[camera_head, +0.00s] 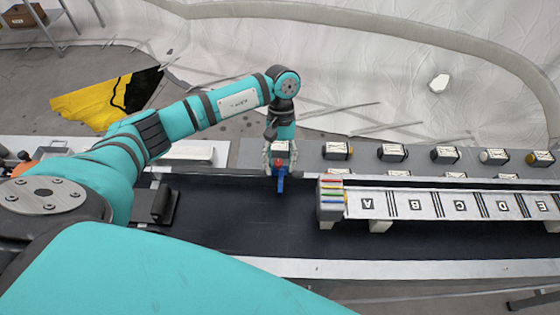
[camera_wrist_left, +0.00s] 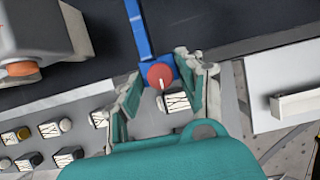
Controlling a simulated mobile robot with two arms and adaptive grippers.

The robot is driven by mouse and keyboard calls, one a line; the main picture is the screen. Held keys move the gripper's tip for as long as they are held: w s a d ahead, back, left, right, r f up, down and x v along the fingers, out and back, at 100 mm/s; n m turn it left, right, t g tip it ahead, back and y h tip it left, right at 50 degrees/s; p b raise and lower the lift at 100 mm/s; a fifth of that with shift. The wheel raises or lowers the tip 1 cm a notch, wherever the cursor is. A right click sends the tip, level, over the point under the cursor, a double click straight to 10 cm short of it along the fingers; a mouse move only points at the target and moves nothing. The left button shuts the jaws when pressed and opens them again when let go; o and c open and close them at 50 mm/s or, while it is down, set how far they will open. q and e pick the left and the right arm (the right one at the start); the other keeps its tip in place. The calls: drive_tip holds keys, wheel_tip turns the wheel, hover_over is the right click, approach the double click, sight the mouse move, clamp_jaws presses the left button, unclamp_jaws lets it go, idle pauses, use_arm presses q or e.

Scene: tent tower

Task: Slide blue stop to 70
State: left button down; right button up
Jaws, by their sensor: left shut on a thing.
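The blue stop (camera_head: 280,182) is at the back edge of the black belt, left of the lettered panel. In the left wrist view its blue bar (camera_wrist_left: 137,28) reaches out over the belt, with a round red knob (camera_wrist_left: 160,76) at its near end. My left gripper (camera_head: 280,160) is above the back rail, shut on the stop at the knob end. In the left wrist view the gripper (camera_wrist_left: 158,78) has a finger on each side of the knob. I can read no scale number. My right gripper is not in view.
A raised panel (camera_head: 400,205) lettered A to E stands over the belt to the right, with colored strips (camera_head: 331,194) at its left end. Several small labeled blocks (camera_head: 392,152) line the back. A dark block (camera_head: 155,205) is at left. The belt (camera_head: 240,225) between is clear.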

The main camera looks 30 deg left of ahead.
use_arm(q)
drive_tip(key=d+b, duration=0.1)
drive_tip(key=w+d+b, duration=0.2)
drive_tip(key=shift+d+f+b, duration=0.15)
drive_tip(key=shift+d+b, duration=0.2)
drive_tip(key=shift+d, duration=0.25)
drive_tip(key=shift+a+r, duration=0.1)
drive_tip(key=shift+r, duration=0.1)
drive_tip(key=c, duration=1.1)
unclamp_jaws()
drive_tip(key=o, duration=0.3)
drive_tip(key=shift+d, duration=0.2)
drive_tip(key=shift+a, duration=0.15)
wheel_tip(320, 180, up, 11)
hover_over(296, 173)
drive_tip(key=w+a, duration=0.2)
drive_tip(key=w, duration=0.3)
drive_tip(key=shift+w, duration=0.15)
